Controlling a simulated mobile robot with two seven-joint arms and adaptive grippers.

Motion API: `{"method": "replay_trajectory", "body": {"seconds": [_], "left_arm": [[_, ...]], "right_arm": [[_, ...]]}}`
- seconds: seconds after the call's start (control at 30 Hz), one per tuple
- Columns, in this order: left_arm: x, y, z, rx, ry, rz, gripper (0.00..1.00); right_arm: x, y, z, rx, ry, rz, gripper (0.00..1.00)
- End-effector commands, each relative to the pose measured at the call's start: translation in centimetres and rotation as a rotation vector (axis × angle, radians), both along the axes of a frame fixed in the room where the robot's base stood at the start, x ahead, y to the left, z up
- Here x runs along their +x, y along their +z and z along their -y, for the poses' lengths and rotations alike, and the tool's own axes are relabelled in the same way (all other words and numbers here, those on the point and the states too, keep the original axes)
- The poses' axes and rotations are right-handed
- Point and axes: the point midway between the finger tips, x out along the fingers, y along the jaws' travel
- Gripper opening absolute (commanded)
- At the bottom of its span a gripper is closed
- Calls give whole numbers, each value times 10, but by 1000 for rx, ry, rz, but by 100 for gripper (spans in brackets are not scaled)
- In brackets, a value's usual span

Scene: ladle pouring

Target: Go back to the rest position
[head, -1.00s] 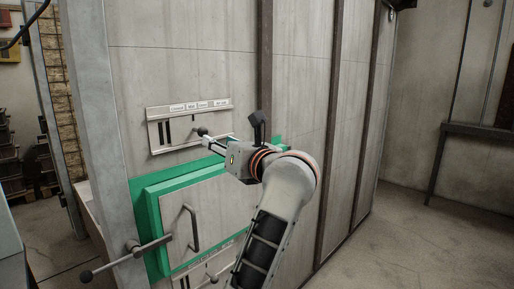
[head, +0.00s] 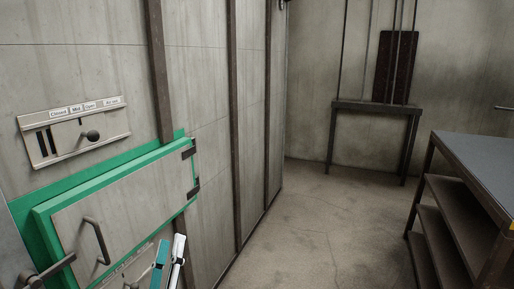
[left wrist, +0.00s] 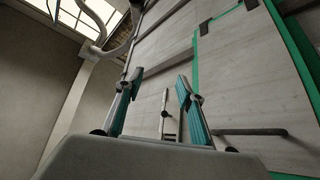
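My left gripper (head: 169,252) shows at the bottom of the head view, its teal and light fingers pointing up in front of the green-framed door (head: 125,201). In the left wrist view the gripper (left wrist: 158,78) has its two fingers spread with nothing held between them. A control panel (head: 72,150) with a dark round knob (head: 92,135) is on the wall above the door, apart from the gripper. My right gripper is in neither view.
The door's bar handle (head: 98,240) sticks out near the gripper. A lever (head: 45,272) juts out at the lower left. A shelved table (head: 440,215) stands at the right and a narrow table (head: 375,107) at the back wall. The floor between is clear.

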Motion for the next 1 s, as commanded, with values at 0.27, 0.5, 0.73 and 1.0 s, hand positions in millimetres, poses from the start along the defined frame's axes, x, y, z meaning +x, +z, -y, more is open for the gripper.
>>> {"method": "replay_trajectory", "body": {"seconds": [0.27, 0.5, 0.73, 1.0], "left_arm": [[-74, -178, 33, 490, -110, -445, 38], [-169, -298, 22, 824, -205, -765, 38], [-226, -347, 5, 988, -254, -919, 38], [-232, -353, 3, 1007, -261, -936, 38]], "right_arm": [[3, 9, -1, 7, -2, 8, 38], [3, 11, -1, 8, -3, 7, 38], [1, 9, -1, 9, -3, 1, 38], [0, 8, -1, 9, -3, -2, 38]]}}
